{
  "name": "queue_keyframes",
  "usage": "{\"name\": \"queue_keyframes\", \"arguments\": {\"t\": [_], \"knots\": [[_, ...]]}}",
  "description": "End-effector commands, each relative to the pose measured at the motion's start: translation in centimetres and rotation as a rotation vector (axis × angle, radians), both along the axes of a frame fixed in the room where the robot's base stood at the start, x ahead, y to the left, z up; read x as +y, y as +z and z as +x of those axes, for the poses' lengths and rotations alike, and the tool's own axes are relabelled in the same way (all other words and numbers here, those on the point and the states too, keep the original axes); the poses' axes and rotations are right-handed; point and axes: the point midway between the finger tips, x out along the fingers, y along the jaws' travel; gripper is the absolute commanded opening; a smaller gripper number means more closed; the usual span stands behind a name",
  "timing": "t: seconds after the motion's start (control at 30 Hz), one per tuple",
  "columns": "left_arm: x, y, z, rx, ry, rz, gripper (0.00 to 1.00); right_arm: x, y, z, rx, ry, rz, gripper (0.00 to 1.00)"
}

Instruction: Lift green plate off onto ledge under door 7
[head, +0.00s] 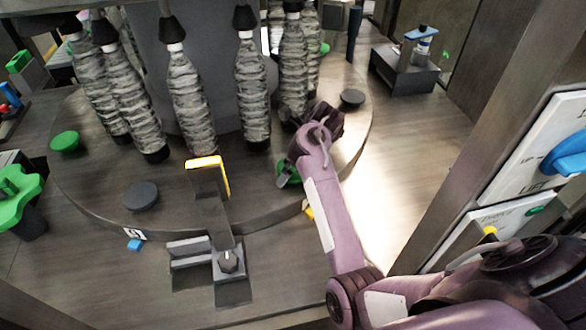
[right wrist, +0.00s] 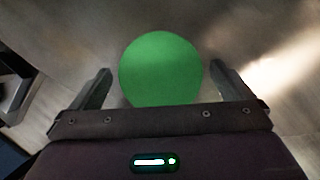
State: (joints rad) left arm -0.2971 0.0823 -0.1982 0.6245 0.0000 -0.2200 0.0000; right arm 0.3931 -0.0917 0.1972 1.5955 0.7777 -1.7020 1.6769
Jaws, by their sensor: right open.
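A round green plate (right wrist: 160,68) fills the middle of the right wrist view, between and beyond the fingertips of my right gripper (right wrist: 161,80). The fingers are apart, with nothing clamped. In the head view my right gripper (head: 318,118) is over the right part of the turntable, near the bottles. A green disc (head: 285,174) shows there, partly hidden by my purple arm. Another green disc (head: 65,141) lies at the turntable's left. I cannot tell from the head view which disc the wrist view shows. No door marked 7 or its ledge is readable. My left gripper is not in view.
Several grey-wrapped bottles (head: 190,100) hang around the central column. Dark discs (head: 141,195) lie on the turntable (head: 100,190). A yellow-topped bracket (head: 210,180) stands at its front edge. A panel with a blue knob (head: 568,155) is at right.

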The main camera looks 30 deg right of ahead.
Motion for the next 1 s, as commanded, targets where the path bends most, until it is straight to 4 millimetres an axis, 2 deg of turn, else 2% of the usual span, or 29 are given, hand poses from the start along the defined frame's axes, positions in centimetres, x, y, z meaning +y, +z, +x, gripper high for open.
{"name": "queue_keyframes", "arguments": {"t": [0.07,0.4,0.77,1.0], "knots": [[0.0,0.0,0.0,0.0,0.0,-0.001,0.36,0.0,0.0,0.0,0.0,0.0,0.0,0.97],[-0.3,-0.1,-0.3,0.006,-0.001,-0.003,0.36,0.0,0.0,0.0,0.0,0.0,0.0,0.53],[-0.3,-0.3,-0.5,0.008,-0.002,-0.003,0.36,-0.1,0.5,0.0,-0.002,0.0,-0.002,0.53],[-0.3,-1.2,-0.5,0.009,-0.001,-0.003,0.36,-0.2,3.1,0.1,-0.006,-0.001,-0.006,0.53]]}}
